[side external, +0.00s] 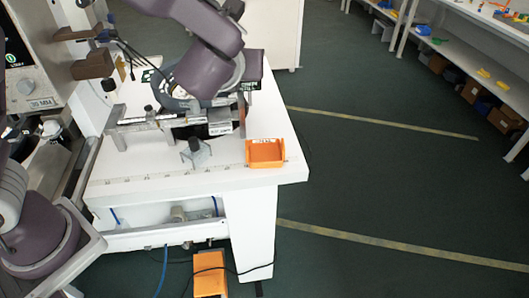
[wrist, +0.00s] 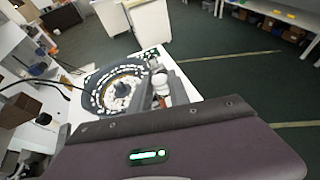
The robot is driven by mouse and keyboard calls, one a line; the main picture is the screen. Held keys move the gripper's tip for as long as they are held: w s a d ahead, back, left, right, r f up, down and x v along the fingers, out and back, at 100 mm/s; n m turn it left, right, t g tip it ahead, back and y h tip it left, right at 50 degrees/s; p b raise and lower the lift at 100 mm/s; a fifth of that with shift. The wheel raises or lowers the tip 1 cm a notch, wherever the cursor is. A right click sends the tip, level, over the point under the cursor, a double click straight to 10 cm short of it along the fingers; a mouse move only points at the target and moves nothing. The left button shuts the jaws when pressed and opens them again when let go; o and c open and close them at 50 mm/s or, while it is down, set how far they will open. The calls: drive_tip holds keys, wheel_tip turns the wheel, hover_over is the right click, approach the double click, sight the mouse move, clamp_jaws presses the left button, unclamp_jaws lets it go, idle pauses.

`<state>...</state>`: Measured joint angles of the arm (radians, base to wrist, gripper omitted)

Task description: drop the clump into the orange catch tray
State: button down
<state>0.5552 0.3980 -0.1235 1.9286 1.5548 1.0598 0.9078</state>
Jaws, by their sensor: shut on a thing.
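The orange catch tray (side external: 265,154) sits near the front right corner of the white table in the side view, its inside open to view. My gripper (side external: 203,125) is at the end of my purple arm, low over the table to the left of the tray and a little behind it. It is shut on the clump, but its fingertips are hard to make out against the grey metal parts. The clump itself cannot be picked out clearly in either view. The wrist view shows neither the tray nor the jaws clearly.
A small grey bracket-like piece (side external: 196,153) stands left of the tray. A grey metal frame (side external: 125,128) lies across the table to the left. A dark ring with white marks (wrist: 118,90) shows in the wrist view. The table (side external: 275,118) is bare behind the tray.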

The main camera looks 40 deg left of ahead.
drive_tip(key=d+m+t+h, duration=0.1)
drive_tip(key=d+m+h, duration=0.15)
drive_tip(key=d, duration=0.45)
wheel_tip(320, 180, down, 15)
drive_tip(key=shift+w+a+r, duration=0.15)
drive_tip(key=shift+w, duration=0.3)
drive_tip(key=c, duration=1.1)
unclamp_jaws()
drive_tip(key=shift+c, duration=0.2)
drive_tip(key=shift+s, duration=0.1)
